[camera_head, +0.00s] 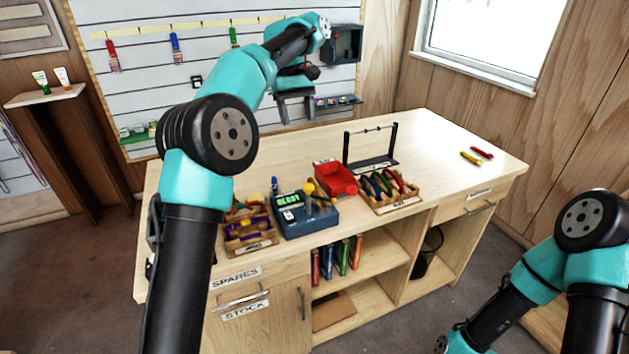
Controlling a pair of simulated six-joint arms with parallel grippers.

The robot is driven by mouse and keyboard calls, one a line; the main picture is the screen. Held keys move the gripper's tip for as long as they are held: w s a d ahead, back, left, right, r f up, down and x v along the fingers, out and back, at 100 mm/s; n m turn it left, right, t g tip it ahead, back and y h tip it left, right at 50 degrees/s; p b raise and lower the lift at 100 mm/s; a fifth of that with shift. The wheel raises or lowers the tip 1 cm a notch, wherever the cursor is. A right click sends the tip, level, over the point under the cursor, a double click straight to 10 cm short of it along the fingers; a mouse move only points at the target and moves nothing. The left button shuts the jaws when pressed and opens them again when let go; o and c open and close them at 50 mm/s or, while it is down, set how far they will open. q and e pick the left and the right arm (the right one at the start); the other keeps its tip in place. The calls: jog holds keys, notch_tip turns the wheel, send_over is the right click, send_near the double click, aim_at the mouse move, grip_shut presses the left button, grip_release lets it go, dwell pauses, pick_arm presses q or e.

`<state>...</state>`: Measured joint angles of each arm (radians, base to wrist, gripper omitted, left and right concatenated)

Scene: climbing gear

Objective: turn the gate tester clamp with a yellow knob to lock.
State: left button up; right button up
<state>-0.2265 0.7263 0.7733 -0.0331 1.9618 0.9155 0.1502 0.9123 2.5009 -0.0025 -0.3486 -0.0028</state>
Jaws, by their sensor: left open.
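The gate tester (318,222) is a blue box with a lit green display, on the front middle of the workbench. Its yellow knob (309,188) stands at the upper part of the box; the exact turn of the clamp is too small to tell. My left gripper (296,118) is open and empty, with its fingers pointing down, above the back of the bench. In the picture it is above the tester and apart from it. My right arm shows at the lower right, but its gripper is outside the picture.
A wooden tray with purple and yellow gear (249,243) is left of the tester. A red bin (335,180) and a tray of carabiners (393,206) are to the right. A dark bar stand (372,163) rises behind them. The right part of the bench top is mostly clear.

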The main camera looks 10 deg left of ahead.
aim_at(308, 185)
pick_arm(q)
jog(key=shift+s+a, duration=0.1)
dwell(0.4)
jog(key=x, duration=1.7)
jog(key=shift+s, duration=0.15)
grip_shut()
dwell(0.3)
